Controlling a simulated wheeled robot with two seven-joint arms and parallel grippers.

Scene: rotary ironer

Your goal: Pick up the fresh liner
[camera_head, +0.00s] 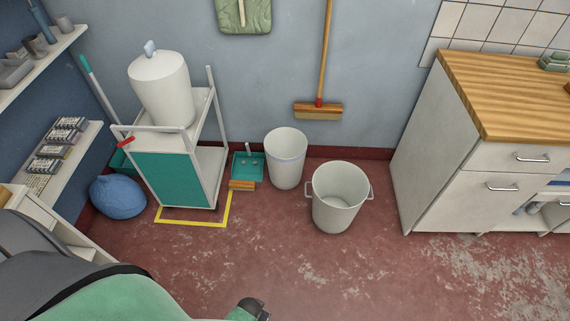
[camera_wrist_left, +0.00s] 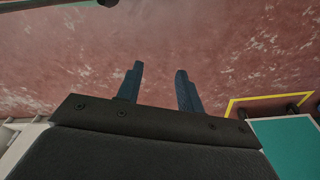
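No thing can be surely told as the fresh liner. A small pale blue tuft (camera_head: 150,47) sticks up from the top of a white rounded canister (camera_head: 161,90), and it may be the liner's end. The canister stands on the upper shelf of a white cart with a teal panel (camera_head: 172,178). My left gripper (camera_wrist_left: 158,72) shows in the left wrist view, its two dark blue fingers apart with nothing between them, over the red floor. It is clear of the cart. My right gripper is not in view.
A white bin (camera_head: 286,160) and an open two-handled bin (camera_head: 338,200) stand on the floor right of the cart. A blue bag (camera_head: 118,196) lies left of it. Yellow tape (camera_head: 190,222) marks the floor. A wooden-topped cabinet (camera_head: 500,80) stands right. The floor front right is clear.

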